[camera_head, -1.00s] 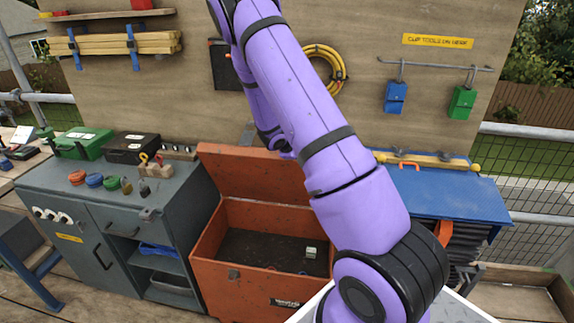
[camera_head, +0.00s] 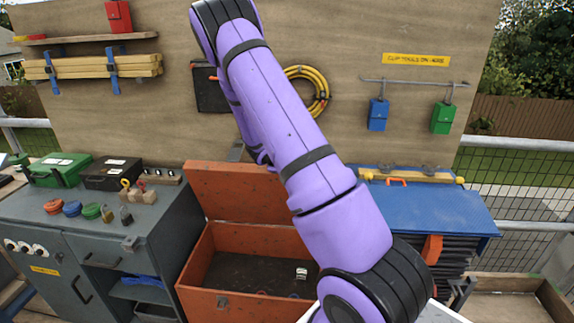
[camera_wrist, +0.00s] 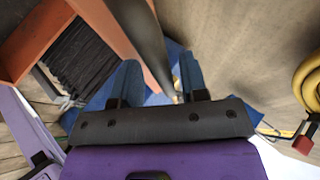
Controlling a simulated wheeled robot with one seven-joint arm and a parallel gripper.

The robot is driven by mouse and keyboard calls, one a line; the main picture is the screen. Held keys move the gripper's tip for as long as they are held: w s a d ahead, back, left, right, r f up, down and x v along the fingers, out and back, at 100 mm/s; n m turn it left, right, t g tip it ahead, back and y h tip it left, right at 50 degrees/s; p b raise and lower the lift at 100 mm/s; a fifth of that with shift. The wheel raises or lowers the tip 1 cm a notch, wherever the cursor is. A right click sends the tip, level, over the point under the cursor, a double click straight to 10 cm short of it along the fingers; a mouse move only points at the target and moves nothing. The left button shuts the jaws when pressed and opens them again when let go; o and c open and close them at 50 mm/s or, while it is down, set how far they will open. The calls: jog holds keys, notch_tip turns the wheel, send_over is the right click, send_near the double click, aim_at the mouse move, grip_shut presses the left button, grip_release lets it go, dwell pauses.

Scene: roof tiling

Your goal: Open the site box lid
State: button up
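The site box (camera_head: 240,306) is an orange-red chest standing on the deck, open at the top. Its lid (camera_head: 230,190) stands raised at the back, near the board wall. Inside the dark interior lie a small pale block and a few small rings. My purple arm crosses in front of the box's right part and hides some of the lid and opening. In the wrist view my gripper (camera_wrist: 160,82) has its two blue fingers apart. An orange panel edge (camera_wrist: 122,38), seemingly the lid, runs close to the left finger; contact cannot be told. In the head view the fingertips are hidden.
A grey cabinet (camera_head: 165,240) with cases and padlocks stands left of the box. A blue-topped stack (camera_head: 430,205) stands at its right. The board wall (camera_head: 350,40) behind carries a coiled yellow hose (camera_head: 322,95), also in the wrist view (camera_wrist: 311,85).

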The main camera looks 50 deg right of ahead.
jog(key=v, duration=1)
jog(key=shift+a+r, duration=0.2)
jog(key=shift+a, duration=0.1)
jog(key=shift+r, duration=0.1)
jog(key=s+a+r+m+y, duration=0.2)
jog(key=s+a+r+m, duration=0.4)
jog(key=r+m, duration=0.4)
jog(key=s+a+r+m+y, duration=0.2)
jog(key=s+a+r+m, duration=0.45)
jog(key=m, duration=0.55)
jog(key=s+a+r+m+t+y, duration=0.2)
jog(key=s+a+r+m+y, duration=0.1)
jog(key=s+a+m, duration=0.4)
jog(key=s+a+r+m+t+y, duration=0.1)
jog(key=s+a+r+m+y, duration=0.2)
jog(key=s+m, duration=0.7)
jog(key=a+r+m, duration=0.2)
jog(key=a, duration=0.2)
jog(key=shift+s+a+m+t, duration=0.3)
jog(key=shift+a+t, duration=0.1)
